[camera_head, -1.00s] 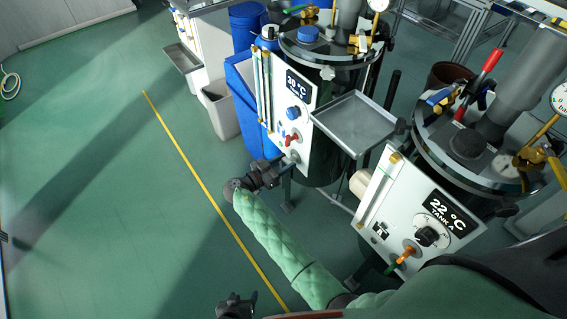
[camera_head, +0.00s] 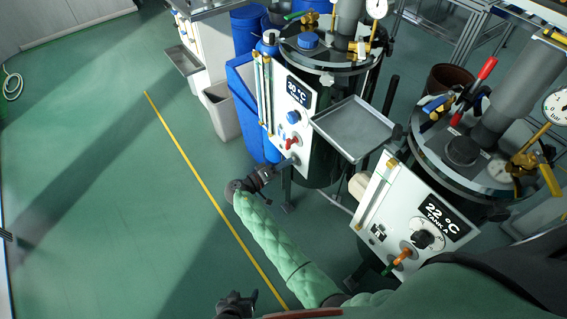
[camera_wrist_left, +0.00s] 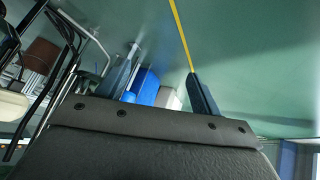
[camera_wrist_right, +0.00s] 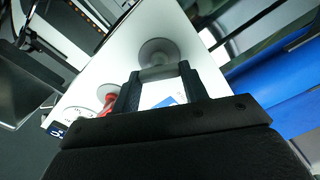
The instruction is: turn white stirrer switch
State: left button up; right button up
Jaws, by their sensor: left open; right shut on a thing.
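The white stirrer switch (camera_wrist_right: 158,72) shows in the right wrist view as a pale grey-white handle on a round base, on the white panel (camera_head: 305,125) of the left tank. My right gripper (camera_head: 283,168) is at the lower part of that panel in the head view. In the right wrist view its fingers (camera_wrist_right: 158,84) are shut on the handle from both sides. The switch's exact angle is hard to tell. My left gripper (camera_head: 238,303) is low in the head view, away from the panels. In the left wrist view its fingers (camera_wrist_left: 160,85) are apart with nothing between them.
A red valve (camera_head: 291,142) and a blue knob (camera_head: 293,117) sit above the switch. A metal tray (camera_head: 353,128) juts out on the right. Tank A's panel (camera_head: 415,222) stands nearer, right. Open green floor (camera_head: 110,190) lies left.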

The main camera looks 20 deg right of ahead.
pick_arm(q)
notch_tip(320, 180, up, 10)
jog(key=w+g+p, duration=0.1)
jog(key=p, duration=0.1)
jog(key=shift+w+p, duration=0.15)
jog(key=shift+p, duration=0.25)
pick_arm(e)
jog(key=shift+w+f+n, duration=0.1)
jog(key=shift+n, duration=2.8)
pick_arm(q)
jog(key=shift+d, duration=0.1)
pick_arm(e)
jog(key=o, duration=1)
